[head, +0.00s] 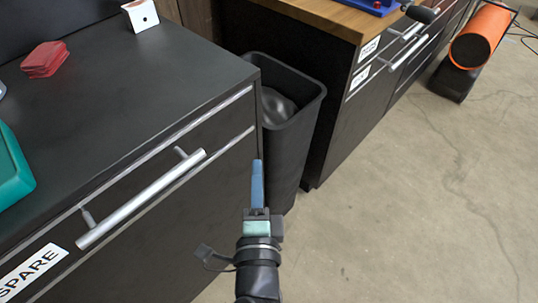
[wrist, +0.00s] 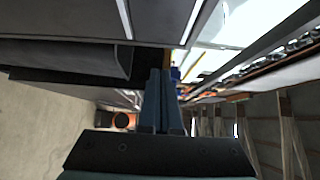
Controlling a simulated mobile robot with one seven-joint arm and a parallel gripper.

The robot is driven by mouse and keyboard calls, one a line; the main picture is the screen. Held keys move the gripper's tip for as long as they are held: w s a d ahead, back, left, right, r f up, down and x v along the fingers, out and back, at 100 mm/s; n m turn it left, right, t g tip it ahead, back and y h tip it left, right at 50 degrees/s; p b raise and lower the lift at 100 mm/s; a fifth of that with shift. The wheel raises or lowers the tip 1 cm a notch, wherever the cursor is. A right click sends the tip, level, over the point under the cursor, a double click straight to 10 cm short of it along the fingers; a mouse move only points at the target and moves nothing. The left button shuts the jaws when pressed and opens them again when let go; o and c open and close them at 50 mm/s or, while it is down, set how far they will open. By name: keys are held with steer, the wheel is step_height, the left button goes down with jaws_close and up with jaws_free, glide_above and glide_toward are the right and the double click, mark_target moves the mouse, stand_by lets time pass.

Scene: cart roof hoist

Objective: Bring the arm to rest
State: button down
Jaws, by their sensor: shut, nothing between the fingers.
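My gripper (head: 257,172) is in the lower middle of the head view, in front of the dark cabinet's right front corner and the black bin. Its blue fingers are together with nothing between them. My gripper appears apart from the cabinet and the bin, though the exact gap is hard to tell.
A dark cabinet (head: 120,108) with a silver handle (head: 142,198) and a SPARE label fills the left. A black bin (head: 291,135) stands beside it. A wood-topped cabinet (head: 328,15) and an orange cylinder (head: 480,37) are farther back. The concrete floor (head: 400,200) at right is clear.

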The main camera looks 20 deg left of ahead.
steer(key=shift+d, duration=0.1)
steer(key=w+d+r+n+t, duration=0.2)
steer(key=r+n, duration=0.1)
steer(key=r, duration=0.6)
steer(key=w+d+r+n+t, duration=0.15)
steer(key=r+n, duration=0.25)
steer(key=r, duration=0.6)
steer(key=w+d+r+n+t, duration=0.2)
steer(key=r+n, duration=0.1)
steer(key=r, duration=0.6)
steer(key=s+d+r+n+t+h, duration=0.2)
steer(key=s+d+r+t+h, duration=0.15)
steer(key=r, duration=0.65)
steer(key=s+d+r+n+t+h, duration=0.25)
steer(key=s+d+r, duration=0.25)
steer(key=r, duration=0.5)
step_height(320, 180, up, 17)
steer(key=p, duration=1.8)
steer(key=shift+a+m+g+h, duration=0.3)
steer(key=shift+m+g+h, duration=0.05)
steer(key=shift+m+h, duration=0.1)
steer(key=shift+w+r, duration=0.1)
